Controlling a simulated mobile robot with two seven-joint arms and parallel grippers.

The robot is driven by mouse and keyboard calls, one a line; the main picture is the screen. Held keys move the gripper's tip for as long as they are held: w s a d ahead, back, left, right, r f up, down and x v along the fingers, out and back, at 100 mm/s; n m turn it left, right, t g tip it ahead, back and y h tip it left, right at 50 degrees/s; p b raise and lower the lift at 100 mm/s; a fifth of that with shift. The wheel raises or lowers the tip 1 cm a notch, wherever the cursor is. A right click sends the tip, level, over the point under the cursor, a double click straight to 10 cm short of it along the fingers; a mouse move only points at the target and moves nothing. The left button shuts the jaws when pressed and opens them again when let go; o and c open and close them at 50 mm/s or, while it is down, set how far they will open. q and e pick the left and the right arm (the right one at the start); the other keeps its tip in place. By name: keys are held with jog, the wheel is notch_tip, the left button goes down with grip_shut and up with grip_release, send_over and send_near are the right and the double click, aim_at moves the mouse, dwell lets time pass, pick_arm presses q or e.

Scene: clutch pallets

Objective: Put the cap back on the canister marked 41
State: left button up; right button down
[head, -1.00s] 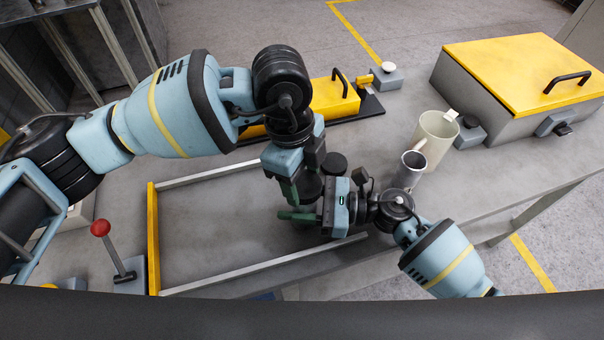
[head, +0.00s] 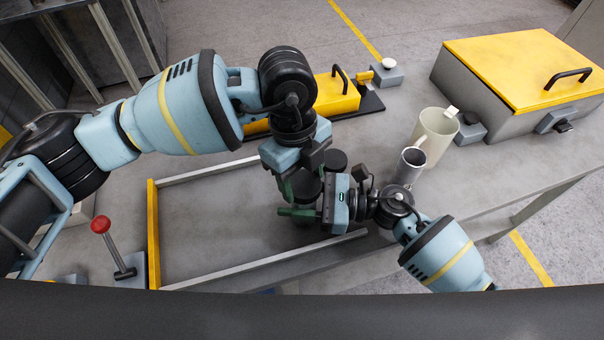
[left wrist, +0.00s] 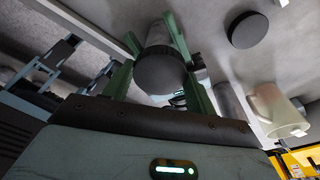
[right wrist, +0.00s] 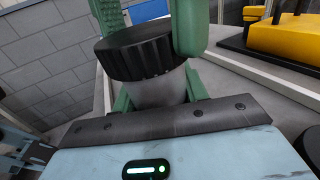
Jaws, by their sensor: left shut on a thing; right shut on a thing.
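My left gripper (head: 304,176) is shut on the black cap, which shows between its green fingers in the left wrist view (left wrist: 160,73). My right gripper (head: 300,212) is shut on a grey canister (right wrist: 160,90) below it. In the right wrist view the ribbed black cap (right wrist: 138,52) is at the canister's top, with the left gripper's finger beside it. I cannot tell whether it is fully seated. No number is readable.
A cream mug (head: 434,135) and a grey cup (head: 409,168) stand right of the grippers. A yellow-lidded box (head: 520,75) is at the back right, a yellow handled unit (head: 335,98) behind. Low rails (head: 262,260) border the clear tray area; a red-knobbed lever (head: 101,226) is at left.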

pick_arm(q)
jog(key=m, duration=0.6)
jog(key=shift+d+m+g+y, duration=0.15)
jog(key=shift+m+g+y, duration=0.15)
jog(key=shift+y, duration=0.1)
jog(key=m+y, duration=0.1)
jog(key=m, duration=0.5)
jog(key=shift+d, duration=0.1)
jog(key=m, duration=0.7)
jog(key=shift+d+t+y, duration=0.1)
jog(key=shift+t+y, duration=0.3)
jog(key=m, duration=0.5)
jog(key=shift+s+t, duration=0.1)
jog(key=shift+t, duration=0.3)
jog(key=m, duration=0.5)
jog(key=shift+s+m+t, duration=0.1)
jog(key=shift+m+t, duration=0.3)
jog(key=m, duration=0.6)
jog(key=shift+s+m+t, duration=0.1)
jog(key=shift+m+t, duration=0.3)
jog(key=m+h, duration=0.1)
jog(key=m, duration=0.5)
jog(key=shift+a, duration=0.2)
jog(key=m+h, duration=0.1)
jog(key=m, duration=0.6)
jog(key=shift+f, duration=0.1)
jog(key=o, duration=1)
